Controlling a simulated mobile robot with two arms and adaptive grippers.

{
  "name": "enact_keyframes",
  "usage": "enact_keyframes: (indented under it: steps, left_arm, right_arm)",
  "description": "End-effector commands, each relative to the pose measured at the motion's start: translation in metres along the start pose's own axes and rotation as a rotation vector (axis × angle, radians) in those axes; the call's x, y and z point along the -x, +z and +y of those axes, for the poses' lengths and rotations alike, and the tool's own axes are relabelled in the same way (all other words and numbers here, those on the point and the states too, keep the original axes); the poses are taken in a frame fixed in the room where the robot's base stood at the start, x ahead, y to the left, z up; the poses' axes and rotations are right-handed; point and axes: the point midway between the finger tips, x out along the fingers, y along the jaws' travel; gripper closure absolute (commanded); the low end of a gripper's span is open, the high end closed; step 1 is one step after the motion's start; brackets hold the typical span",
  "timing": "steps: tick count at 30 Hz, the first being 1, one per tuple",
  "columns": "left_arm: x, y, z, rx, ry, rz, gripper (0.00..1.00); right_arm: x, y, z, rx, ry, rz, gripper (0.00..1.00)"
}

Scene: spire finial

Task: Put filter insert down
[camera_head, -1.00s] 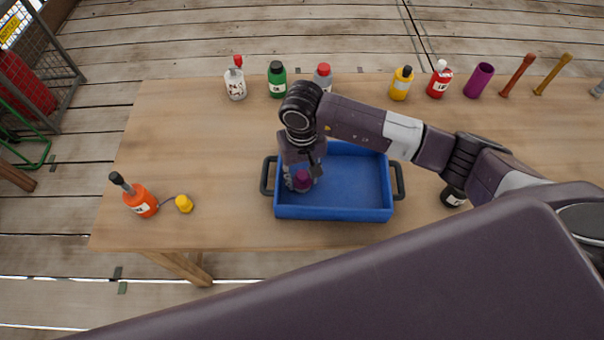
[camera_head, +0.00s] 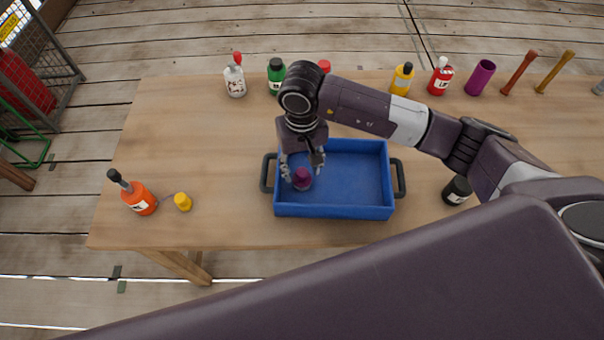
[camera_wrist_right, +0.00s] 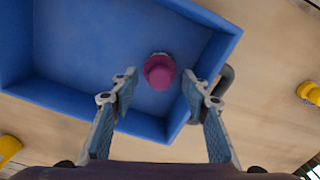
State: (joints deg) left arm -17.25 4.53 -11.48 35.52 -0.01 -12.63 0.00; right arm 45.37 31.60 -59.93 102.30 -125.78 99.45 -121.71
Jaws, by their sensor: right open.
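The filter insert, a small purple-magenta piece (camera_head: 302,180), stands in the left part of the blue tray (camera_head: 345,212). In the right wrist view the insert (camera_wrist_right: 160,71) rests on the tray floor near a corner. My right gripper (camera_head: 302,168) is open above the insert, its fingers spread to either side. In the right wrist view the open fingers (camera_wrist_right: 161,88) show a gap from the insert on both sides. My left gripper is not in view.
The tray has dark handles at both ends. An orange bottle (camera_head: 138,198) and a yellow cap (camera_head: 183,202) stand to the left, a black bottle (camera_head: 457,190) to the right.

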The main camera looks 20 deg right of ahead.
Motion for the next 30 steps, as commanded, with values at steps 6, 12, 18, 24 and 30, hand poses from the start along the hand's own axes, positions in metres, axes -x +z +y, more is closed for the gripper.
enact_keyframes:
  steps: [6, 12, 18, 24, 30]
  left_arm:
    - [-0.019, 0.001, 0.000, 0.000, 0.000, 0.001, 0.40]
    - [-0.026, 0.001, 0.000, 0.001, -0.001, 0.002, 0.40]
    - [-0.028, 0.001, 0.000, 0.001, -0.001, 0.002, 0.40]
    - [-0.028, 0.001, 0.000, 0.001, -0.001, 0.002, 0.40]
    - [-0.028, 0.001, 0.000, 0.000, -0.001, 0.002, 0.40]
  right_arm:
    - [0.046, -0.002, 0.000, 0.001, 0.001, 0.007, 0.58]
    - [0.076, -0.001, 0.000, 0.000, 0.001, 0.003, 0.58]
    - [0.088, 0.000, 0.000, 0.000, 0.000, 0.001, 0.58]
    - [0.090, 0.000, 0.000, 0.000, 0.001, 0.000, 0.58]
    - [0.089, 0.000, 0.000, 0.000, 0.001, 0.000, 0.58]
